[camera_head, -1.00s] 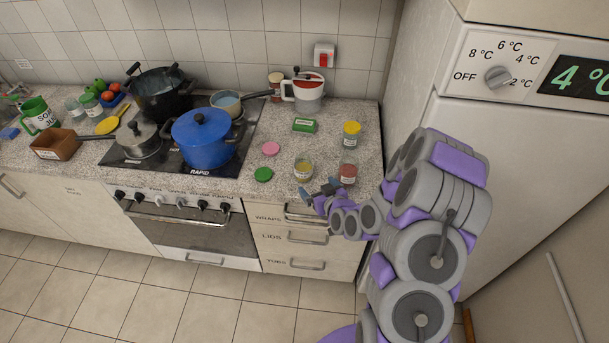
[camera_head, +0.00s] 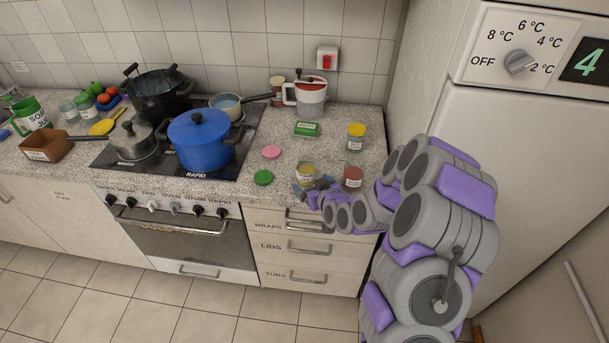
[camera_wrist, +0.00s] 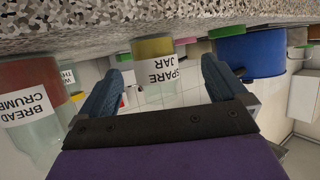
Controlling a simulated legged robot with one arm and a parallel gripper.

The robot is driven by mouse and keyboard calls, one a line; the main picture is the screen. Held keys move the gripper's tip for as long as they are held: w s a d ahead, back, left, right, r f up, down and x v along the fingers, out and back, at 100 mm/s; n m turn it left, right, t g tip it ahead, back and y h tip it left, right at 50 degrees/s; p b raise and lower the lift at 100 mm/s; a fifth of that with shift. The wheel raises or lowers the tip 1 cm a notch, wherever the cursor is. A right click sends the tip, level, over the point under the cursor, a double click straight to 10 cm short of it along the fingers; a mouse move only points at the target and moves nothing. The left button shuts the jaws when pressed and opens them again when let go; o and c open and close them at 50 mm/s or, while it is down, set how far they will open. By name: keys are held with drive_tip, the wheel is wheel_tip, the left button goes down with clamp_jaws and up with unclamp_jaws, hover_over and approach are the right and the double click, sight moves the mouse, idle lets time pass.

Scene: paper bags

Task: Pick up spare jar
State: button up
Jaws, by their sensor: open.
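The spare jar (camera_head: 305,175) is a small clear jar with yellowish contents near the counter's front edge. In the wrist view, which looks upside down, the jar (camera_wrist: 154,68) shows its "SPARE JAR" label between my two blue fingers. My gripper (camera_wrist: 163,70) is open, one finger to each side of the jar. I cannot tell whether either finger touches it. In the head view my gripper (camera_head: 312,190) is low in front of the jar and partly hides its base.
The bread crumbs jar (camera_head: 353,178) with red contents stands close to the right of the spare jar, beside my arm. A yellow-lidded jar (camera_head: 356,137) is behind it. Green (camera_head: 263,177) and pink (camera_head: 271,152) lids lie to the left. The blue pot (camera_head: 200,140) is on the stove.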

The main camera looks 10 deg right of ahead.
sight(310, 178)
drive_tip(key=shift+w+a+f, duration=0.1)
drive_tip(key=shift+w+f, duration=0.15)
drive_tip(key=shift+w, duration=0.35)
drive_tip(key=shift+w+d+f, duration=0.2)
drive_tip(key=shift+w+d, duration=0.1)
drive_tip(key=shift+w, duration=0.3)
drive_tip(key=shift+b+x, duration=1.05)
drive_tip(key=shift+x, duration=1.5)
drive_tip(key=shift+r, duration=0.1)
drive_tip(key=shift+d, duration=0.1)
drive_tip(key=shift+c, duration=1.3)
drive_tip(key=c, duration=1)
drive_tip(key=shift+r, duration=0.1)
